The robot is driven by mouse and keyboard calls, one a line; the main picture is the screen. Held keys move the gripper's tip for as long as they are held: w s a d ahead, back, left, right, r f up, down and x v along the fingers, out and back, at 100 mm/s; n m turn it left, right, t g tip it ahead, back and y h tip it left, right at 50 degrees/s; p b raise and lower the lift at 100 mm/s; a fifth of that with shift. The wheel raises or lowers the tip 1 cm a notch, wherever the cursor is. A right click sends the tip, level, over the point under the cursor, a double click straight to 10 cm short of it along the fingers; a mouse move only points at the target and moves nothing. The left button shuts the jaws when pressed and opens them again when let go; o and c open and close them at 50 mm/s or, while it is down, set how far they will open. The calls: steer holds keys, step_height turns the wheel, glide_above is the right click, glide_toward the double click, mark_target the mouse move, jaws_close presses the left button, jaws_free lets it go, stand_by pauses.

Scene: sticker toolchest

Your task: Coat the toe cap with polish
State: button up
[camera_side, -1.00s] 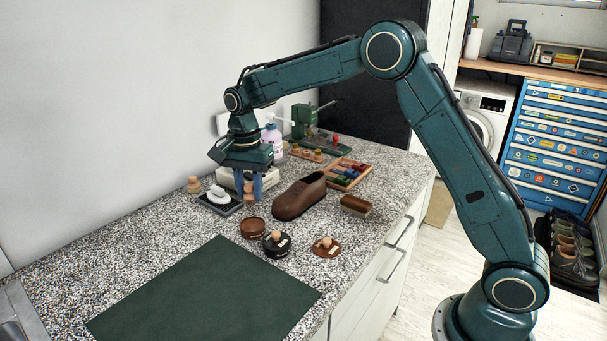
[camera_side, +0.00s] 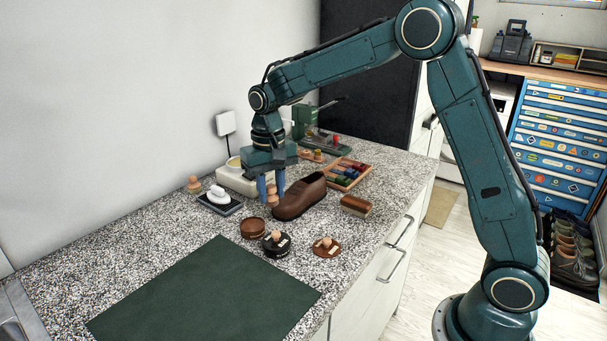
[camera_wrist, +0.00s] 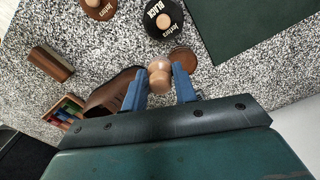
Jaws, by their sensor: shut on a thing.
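A brown leather shoe (camera_side: 302,198) sits on the speckled counter, its toe pointing toward the lower left. My gripper (camera_side: 271,186) is shut on a wooden-knobbed applicator (camera_side: 272,199) and holds it upright beside or over the toe cap. Whether it touches the leather I cannot tell. In the wrist view the applicator (camera_wrist: 158,72) is between the blue fingers, and part of the shoe (camera_wrist: 108,95) shows to their left. An open round brown tin (camera_side: 253,228) stands in front of the toe. In the wrist view the tin (camera_wrist: 184,57) is partly hidden behind the applicator.
A knobbed black tin (camera_side: 276,246) and a knobbed brown lid (camera_side: 327,249) lie in front. A brush (camera_side: 356,205) is right of the shoe. A dark pad with a white piece (camera_side: 219,197) is left. The green mat (camera_side: 205,300) is clear.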

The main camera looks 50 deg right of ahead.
steer(key=shift+s+n, duration=0.3)
steer(key=shift+n, duration=0.2)
steer(key=shift+d, duration=0.1)
steer(key=w+d+r+m, duration=0.2)
steer(key=w+d+m, duration=0.5)
steer(key=m, duration=1.1)
steer(key=shift+w+d+r, duration=0.3)
steer(key=shift+d+r, duration=0.1)
steer(key=shift+d, duration=0.5)
steer(key=shift+f, duration=0.1)
